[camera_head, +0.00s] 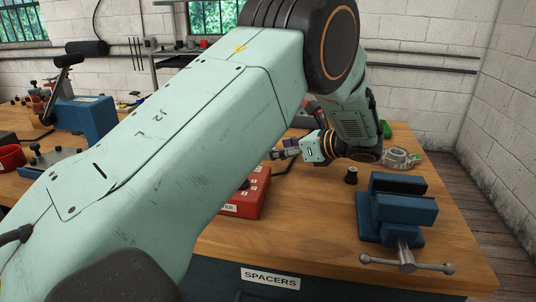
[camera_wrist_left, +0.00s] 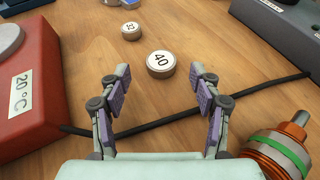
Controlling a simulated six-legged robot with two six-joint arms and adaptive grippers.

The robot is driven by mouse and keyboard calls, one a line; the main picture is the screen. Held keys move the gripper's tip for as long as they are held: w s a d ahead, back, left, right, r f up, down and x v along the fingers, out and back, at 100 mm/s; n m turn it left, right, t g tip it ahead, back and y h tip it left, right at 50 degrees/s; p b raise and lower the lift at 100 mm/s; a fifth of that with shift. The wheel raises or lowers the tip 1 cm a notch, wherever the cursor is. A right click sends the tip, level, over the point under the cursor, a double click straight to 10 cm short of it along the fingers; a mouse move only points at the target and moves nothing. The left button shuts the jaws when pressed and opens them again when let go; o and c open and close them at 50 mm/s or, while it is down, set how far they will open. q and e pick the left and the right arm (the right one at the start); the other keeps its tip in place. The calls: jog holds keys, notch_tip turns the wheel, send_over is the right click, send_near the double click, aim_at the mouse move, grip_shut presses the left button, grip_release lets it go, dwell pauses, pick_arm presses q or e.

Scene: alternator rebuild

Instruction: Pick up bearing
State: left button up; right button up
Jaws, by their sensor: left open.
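My left gripper (camera_head: 277,153) is above the bench at the middle of the head view, beyond the red box. In the left wrist view the gripper (camera_wrist_left: 161,76) is open, with nothing between its pads. A round pale disc marked 40 (camera_wrist_left: 161,64) lies on the wood just ahead, between the lines of the fingertips. A smaller disc marked 12 (camera_wrist_left: 131,31) lies farther off to the left. I cannot tell whether either disc is the bearing. A grey round piece (camera_wrist_left: 9,38) shows on the red box at the left edge, partly cut off. My right gripper is out of view.
A red box labelled 20 °C (camera_wrist_left: 30,80) stands left of the gripper. A black cable (camera_wrist_left: 250,92) crosses the bench. A blue vise (camera_head: 400,207), a small black part (camera_head: 351,175) and a metal ring-shaped part (camera_head: 399,158) stand at the right. My arm hides much of the bench.

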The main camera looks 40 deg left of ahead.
pick_arm(q)
jog(key=x, duration=0.2)
jog(key=shift+a+f, duration=0.1)
jog(key=shift+a, duration=0.15)
jog(key=shift+w, duration=0.1)
jog(key=shift+c, duration=0.4)
jog(key=c, duration=1.2)
